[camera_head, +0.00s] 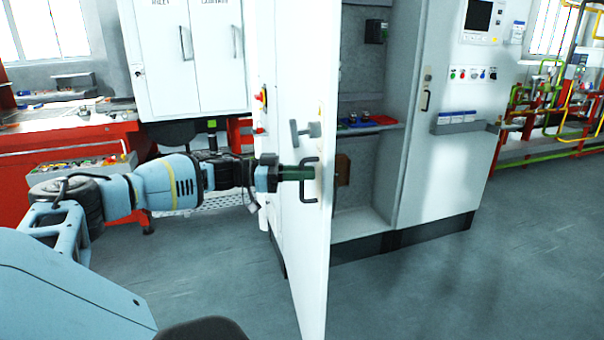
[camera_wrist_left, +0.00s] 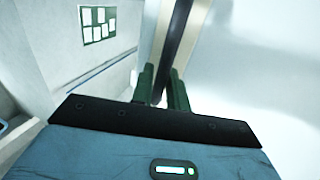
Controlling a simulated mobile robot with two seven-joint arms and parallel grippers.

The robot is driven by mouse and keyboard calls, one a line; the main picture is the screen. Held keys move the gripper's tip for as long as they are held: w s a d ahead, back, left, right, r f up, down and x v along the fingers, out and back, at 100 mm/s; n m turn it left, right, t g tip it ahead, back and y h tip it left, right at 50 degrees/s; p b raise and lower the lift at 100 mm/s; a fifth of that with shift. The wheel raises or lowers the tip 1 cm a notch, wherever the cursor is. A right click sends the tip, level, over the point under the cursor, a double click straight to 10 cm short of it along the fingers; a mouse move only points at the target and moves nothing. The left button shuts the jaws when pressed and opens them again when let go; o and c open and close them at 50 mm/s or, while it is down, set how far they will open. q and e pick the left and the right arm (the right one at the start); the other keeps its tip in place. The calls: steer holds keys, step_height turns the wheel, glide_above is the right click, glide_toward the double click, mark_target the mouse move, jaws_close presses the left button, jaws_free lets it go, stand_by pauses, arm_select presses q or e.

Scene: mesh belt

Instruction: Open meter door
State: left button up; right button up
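The white meter door (camera_head: 297,80) stands swung out from its cabinet (camera_head: 362,215), seen nearly edge-on in the head view. A dark handle (camera_head: 312,160) sits on its face, and a grey latch lever (camera_head: 305,130) is just above it. My left gripper (camera_head: 308,172) reaches in from the left to the handle. In the left wrist view its green fingers (camera_wrist_left: 162,88) stand close on either side of the dark handle bar (camera_wrist_left: 176,45), seemingly shut on it. The fingertip contact is partly hidden. My right gripper is not in view.
The cabinet interior shows a shelf (camera_head: 370,126) with blue and red trays. Another white cabinet (camera_head: 185,60) and a red workbench (camera_head: 60,145) stand at the left. Red and yellow pipework (camera_head: 560,110) is at the far right. The grey floor (camera_head: 480,270) right of the door is clear.

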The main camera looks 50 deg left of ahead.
arm_select(q)
steer(key=v, duration=0.7)
steer(key=shift+s+a, duration=0.25)
steer(key=shift+s, duration=0.05)
stand_by(0.6)
